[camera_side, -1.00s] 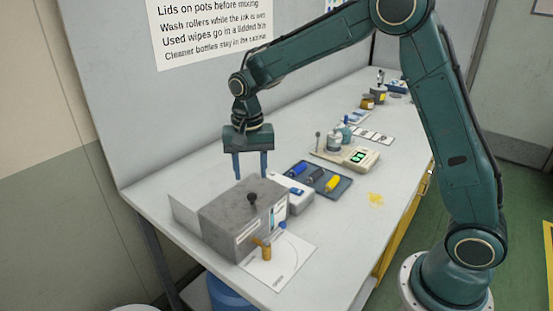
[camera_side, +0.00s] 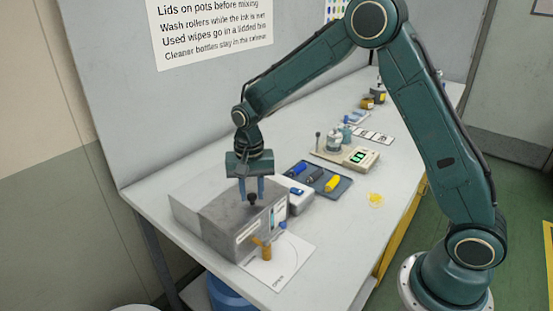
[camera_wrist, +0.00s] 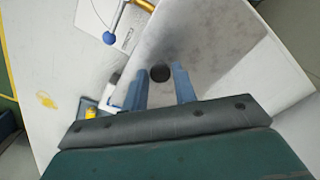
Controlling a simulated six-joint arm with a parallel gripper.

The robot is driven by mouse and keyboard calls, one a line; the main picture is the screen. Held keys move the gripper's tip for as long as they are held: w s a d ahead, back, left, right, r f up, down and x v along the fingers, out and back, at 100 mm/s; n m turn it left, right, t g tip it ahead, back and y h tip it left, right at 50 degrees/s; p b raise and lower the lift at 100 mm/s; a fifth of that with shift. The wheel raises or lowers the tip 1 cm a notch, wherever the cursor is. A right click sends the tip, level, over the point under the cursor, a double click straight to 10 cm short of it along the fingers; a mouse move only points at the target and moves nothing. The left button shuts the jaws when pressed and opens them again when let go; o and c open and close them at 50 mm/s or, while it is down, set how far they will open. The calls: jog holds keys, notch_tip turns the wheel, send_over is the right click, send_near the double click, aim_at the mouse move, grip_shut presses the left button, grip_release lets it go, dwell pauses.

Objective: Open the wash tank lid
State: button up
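The wash tank is a grey box (camera_side: 222,214) at the near end of the bench. A dark round knob (camera_side: 252,199) stands on its top; in the wrist view the knob (camera_wrist: 160,73) shows between the fingertips. My gripper (camera_side: 252,200) points down over the tank, with one blue finger on each side of the knob. In the wrist view the fingers of my gripper (camera_wrist: 161,70) are apart, close to the knob's sides; firm contact cannot be made out. The tank top looks closed.
A brass tap-like part (camera_side: 266,250) and a blue ball (camera_side: 283,225) stand at the tank's front, by a white marked sheet (camera_side: 290,262). A white box (camera_side: 297,198) and a dark tray (camera_side: 328,182) with coloured tools lie to the right.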

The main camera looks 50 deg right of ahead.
grip_shut()
jog(key=shift+w+r, duration=0.1)
jog(key=shift+w, duration=6.05)
jog(key=o, duration=0.5)
grip_release()
notch_tip(320, 180, up, 14)
